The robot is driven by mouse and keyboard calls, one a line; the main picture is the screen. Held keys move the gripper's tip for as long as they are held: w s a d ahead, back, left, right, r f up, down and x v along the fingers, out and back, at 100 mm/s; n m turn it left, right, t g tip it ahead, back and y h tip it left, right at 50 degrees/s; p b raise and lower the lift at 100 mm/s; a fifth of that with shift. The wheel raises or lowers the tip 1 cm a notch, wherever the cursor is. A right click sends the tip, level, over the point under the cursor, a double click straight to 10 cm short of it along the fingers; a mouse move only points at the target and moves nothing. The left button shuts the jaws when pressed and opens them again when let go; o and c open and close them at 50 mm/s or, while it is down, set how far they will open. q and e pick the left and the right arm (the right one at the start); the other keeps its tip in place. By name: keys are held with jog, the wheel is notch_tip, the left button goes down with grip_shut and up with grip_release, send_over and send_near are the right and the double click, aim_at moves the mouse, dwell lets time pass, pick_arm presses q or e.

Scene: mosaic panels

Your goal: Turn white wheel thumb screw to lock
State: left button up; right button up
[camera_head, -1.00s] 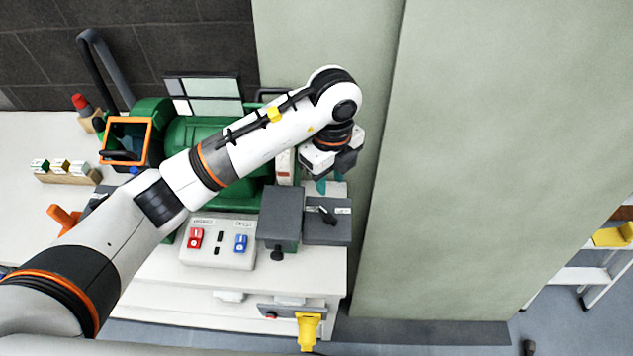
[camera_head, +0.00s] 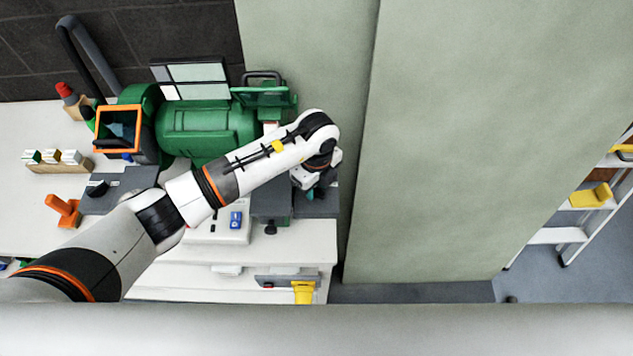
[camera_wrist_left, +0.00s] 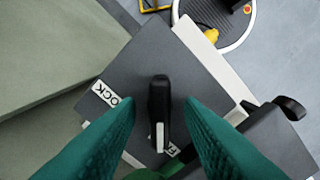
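The thumb screw (camera_wrist_left: 158,105) shows in the left wrist view as an upright black knob with a pale strip, on a grey plate (camera_wrist_left: 135,68). A label reading LOCK (camera_wrist_left: 113,96) lies to its left; another label below it is partly hidden. I see no white wheel on it. My left gripper (camera_wrist_left: 160,108) is open, with one teal finger on each side of the knob. Contact cannot be told. In the head view my left gripper (camera_head: 318,188) is over the plate (camera_head: 316,207) and hides the knob. My right gripper is not in view.
A green machine (camera_head: 205,130) stands on the white bench (camera_head: 300,240) behind my left arm. A second dark box with a black knob (camera_head: 271,228) sits just left of the plate. A pale green wall (camera_head: 440,150) rises close on the right.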

pick_arm(q)
grip_shut()
jog(key=shift+f+m+b, duration=0.1)
jog(key=shift+m+b, duration=0.8)
jog(key=shift+b, duration=0.05)
jog(key=m+b, duration=1.4)
jog(key=b, duration=0.2)
jog(key=shift+f+b, duration=0.1)
jog(key=shift+b, duration=0.2)
jog(key=shift+r+m+b, duration=0.25)
jog(key=shift+m+b, duration=0.85)
jog(key=shift+b, duration=0.15)
grip_release()
